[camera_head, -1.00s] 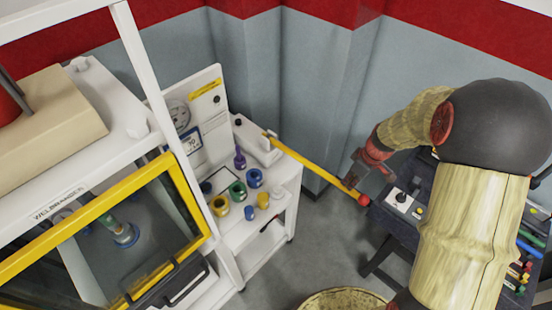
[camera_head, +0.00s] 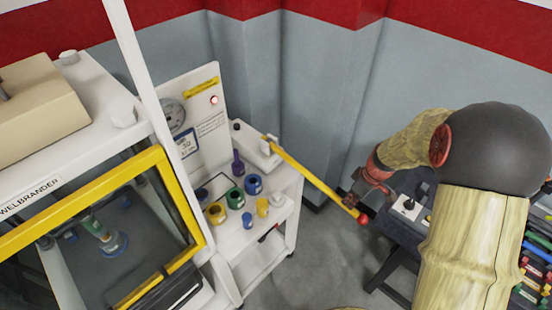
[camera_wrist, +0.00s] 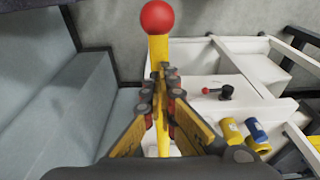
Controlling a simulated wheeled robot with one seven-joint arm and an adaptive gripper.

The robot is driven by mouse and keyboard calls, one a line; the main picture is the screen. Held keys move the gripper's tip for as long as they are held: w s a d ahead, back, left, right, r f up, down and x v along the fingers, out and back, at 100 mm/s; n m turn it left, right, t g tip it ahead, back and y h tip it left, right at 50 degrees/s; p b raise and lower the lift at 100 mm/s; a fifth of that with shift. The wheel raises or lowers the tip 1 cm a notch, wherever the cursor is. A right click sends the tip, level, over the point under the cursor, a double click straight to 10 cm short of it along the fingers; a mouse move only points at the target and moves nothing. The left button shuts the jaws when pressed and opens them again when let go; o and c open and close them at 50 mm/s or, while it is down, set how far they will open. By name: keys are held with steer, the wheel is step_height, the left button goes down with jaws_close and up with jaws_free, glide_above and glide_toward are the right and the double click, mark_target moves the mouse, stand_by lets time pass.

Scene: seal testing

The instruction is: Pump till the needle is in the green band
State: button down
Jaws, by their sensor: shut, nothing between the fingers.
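The pump's yellow lever (camera_head: 312,178) ends in a red ball (camera_head: 363,219) and slopes down and right from a white pump block (camera_head: 258,150) on a white cart. My gripper (camera_head: 355,198) is at the lever's outer end, just behind the ball. In the wrist view my gripper (camera_wrist: 160,88) has its fingertips together over the lever (camera_wrist: 157,50), with the red ball (camera_wrist: 158,17) beyond them; contact is unclear. A round gauge (camera_head: 172,113) is on the white panel, partly behind a post; its needle and green band are too small to read. A lamp (camera_head: 213,100) on the panel glows red.
Purple, green, blue and yellow fittings (camera_head: 235,198) stand on the cart (camera_head: 285,212). A yellow-framed glass cabinet (camera_head: 150,165) is at the left. A dark bench (camera_head: 395,240) with tools is under my arm. Walls close the corner behind the lever.

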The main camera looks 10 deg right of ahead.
step_height(320, 180, up, 13)
steer(key=p, duration=0.7)
steer(key=shift+w+a, duration=0.15)
steer(key=shift+w, duration=0.05)
steer(key=f+b, duration=0.3)
steer(key=f, duration=0.1)
steer(key=f+b, duration=0.4)
steer(key=f, duration=0.1)
steer(key=f+b, duration=0.4)
steer(key=shift+s+f, duration=0.25)
steer(key=shift+r, duration=0.1)
